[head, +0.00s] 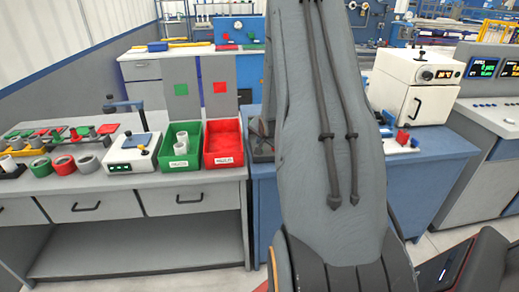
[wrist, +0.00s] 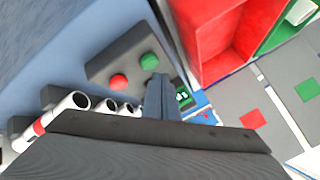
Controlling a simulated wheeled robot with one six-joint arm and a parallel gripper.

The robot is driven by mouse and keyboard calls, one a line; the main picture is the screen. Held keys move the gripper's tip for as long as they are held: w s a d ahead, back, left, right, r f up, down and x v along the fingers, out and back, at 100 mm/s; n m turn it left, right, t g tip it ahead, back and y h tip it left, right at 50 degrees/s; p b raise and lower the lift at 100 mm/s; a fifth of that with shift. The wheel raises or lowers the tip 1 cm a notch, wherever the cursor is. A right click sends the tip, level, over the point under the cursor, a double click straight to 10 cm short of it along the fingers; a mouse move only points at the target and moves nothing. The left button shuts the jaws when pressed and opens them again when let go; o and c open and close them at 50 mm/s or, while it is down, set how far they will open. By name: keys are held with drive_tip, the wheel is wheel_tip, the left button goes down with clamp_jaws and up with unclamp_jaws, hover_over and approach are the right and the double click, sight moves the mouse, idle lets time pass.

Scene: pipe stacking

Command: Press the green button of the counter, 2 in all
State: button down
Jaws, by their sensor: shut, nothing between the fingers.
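In the wrist view a dark grey box, the counter (wrist: 112,68), carries a red button (wrist: 119,82) and a green button (wrist: 149,61). A small part of a green-lit display (wrist: 183,97) shows beside my fingers; its number cannot be read. My gripper (wrist: 158,77) is shut and empty. Its fingertips appear just below the green button in the picture; I cannot tell whether they touch it. In the head view my arm hides my gripper and most of the area around it.
A red bin (head: 223,146) and a green bin (head: 181,150) holding white pipes stand left of my arm. Several white pipes (wrist: 75,101) lie beside the counter in the wrist view. A white oven-like machine (head: 414,85) stands on the blue cabinet at right.

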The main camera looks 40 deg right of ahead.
drive_tip(key=shift+f, duration=0.1)
drive_tip(key=shift+f, duration=0.3)
drive_tip(key=shift+f, duration=0.5)
idle(0.8)
drive_tip(key=shift+r, duration=0.15)
drive_tip(key=shift+r+p, duration=0.5)
drive_tip(key=shift+r, duration=0.3)
wheel_tip(320, 180, up, 5)
drive_tip(key=p, duration=0.4)
idle(1.0)
